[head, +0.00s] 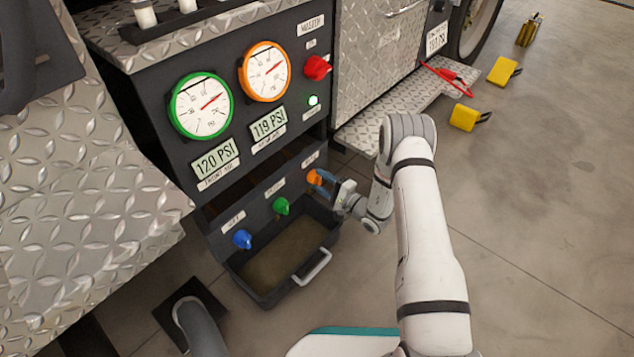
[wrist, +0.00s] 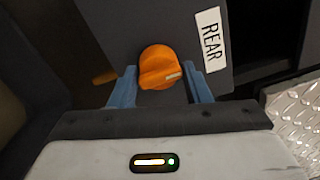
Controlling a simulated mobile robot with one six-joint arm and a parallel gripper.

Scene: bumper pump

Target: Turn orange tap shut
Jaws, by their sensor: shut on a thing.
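The orange tap (head: 314,178) is at the right end of a row of taps low on the dark pump panel. In the wrist view the orange tap (wrist: 159,68) sits between my two blue fingers, under a label reading REAR to its right. A pale mark on the tap's grip points to the right and slightly up. My gripper (head: 326,184) reaches the tap from the right in the head view. In the wrist view my gripper (wrist: 160,88) is shut on the tap, one finger on each side.
A green tap (head: 281,206) and a blue tap (head: 242,239) are to the left, above a dark drip tray (head: 265,298) with a light handle. Gauges (head: 201,105) and a red knob (head: 317,68) are above. Yellow blocks (head: 464,117) lie on the floor at right.

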